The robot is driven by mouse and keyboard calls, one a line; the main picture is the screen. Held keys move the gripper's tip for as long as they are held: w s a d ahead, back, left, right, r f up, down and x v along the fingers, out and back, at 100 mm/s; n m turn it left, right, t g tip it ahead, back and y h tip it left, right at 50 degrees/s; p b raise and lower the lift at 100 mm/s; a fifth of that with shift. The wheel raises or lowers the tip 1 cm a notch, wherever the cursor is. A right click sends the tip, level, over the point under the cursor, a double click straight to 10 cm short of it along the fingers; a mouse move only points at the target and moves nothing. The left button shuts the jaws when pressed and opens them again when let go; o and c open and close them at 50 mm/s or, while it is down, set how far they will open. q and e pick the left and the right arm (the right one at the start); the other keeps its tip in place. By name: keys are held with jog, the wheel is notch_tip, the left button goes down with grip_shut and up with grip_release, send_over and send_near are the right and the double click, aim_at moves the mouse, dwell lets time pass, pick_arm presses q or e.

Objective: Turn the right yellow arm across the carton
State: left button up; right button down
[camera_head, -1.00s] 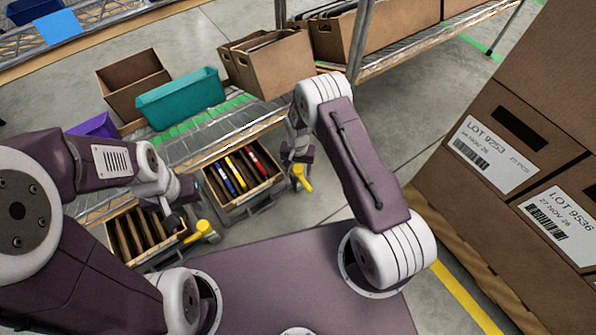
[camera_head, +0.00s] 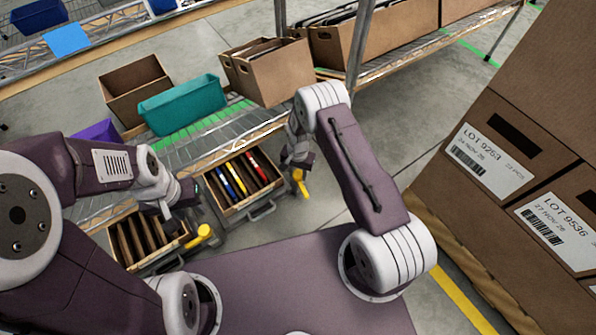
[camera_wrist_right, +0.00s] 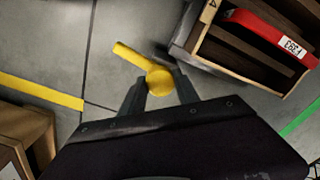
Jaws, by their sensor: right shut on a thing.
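The right yellow arm (camera_head: 301,183) sticks out at the right side of the right tilted carton (camera_head: 262,205), which holds several dark, blue, yellow and red items. My right gripper (camera_head: 295,160) is at this arm. In the right wrist view its fingers (camera_wrist_right: 160,92) are shut on the round yellow knob, and the yellow bar (camera_wrist_right: 128,54) points up-left, away from the carton (camera_wrist_right: 205,35). The left yellow arm (camera_head: 203,232) is beside the left carton (camera_head: 124,252), which shows slots between dividers. My left gripper (camera_head: 162,207) is over that carton; its fingers are too small to read.
A teal bin (camera_head: 181,106) and brown cartons (camera_head: 270,72) stand on the wire rack behind. Stacked labelled boxes (camera_head: 520,180) rise at the right. Bare floor (camera_head: 340,195) lies right of the right carton.

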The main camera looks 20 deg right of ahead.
jog(key=m+p, duration=0.2)
jog(key=m, duration=0.1)
jog(key=shift+r+m, duration=0.15)
jog(key=shift+m, duration=0.15)
jog(key=m+p, duration=0.1)
jog(key=m, duration=0.2)
jog(key=shift+m, duration=0.3)
jog(key=m+p, duration=0.1)
jog(key=m, duration=0.3)
jog(key=shift+m+p, duration=0.5)
jog(key=shift+m, duration=2)
jog(key=c, duration=0.9)
grip_release()
